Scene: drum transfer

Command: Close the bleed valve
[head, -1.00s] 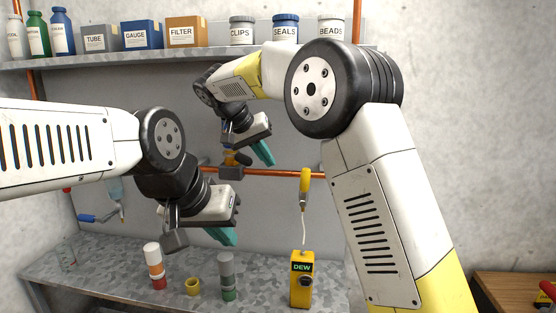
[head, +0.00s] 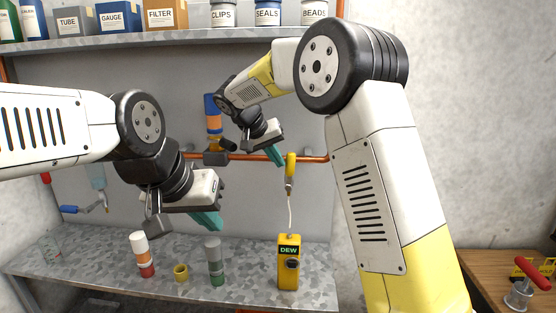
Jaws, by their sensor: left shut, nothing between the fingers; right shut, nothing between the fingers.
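No part is marked as the bleed valve. A dark fitting (head: 215,158) sits on the copper pipe at the back wall, below an upright blue and orange cylinder (head: 212,112). A blue-handled part (head: 70,209) is at the wall on the left; I cannot tell which of them is the valve. My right gripper (head: 275,155) is shut and empty, to the right of the cylinder, its teal fingers pointing down in front of the pipe. My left gripper (head: 207,220) is shut and empty above the bench, over the grey-green cylinder (head: 215,262).
A yellow DEW meter (head: 288,272) stands on the bench, its cable rising to a yellow probe (head: 290,170). A banded cylinder (head: 142,255) and yellow ring (head: 181,272) stand nearby. The upper shelf (head: 190,38) holds containers. A red-handled tool (head: 525,275) is at lower right.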

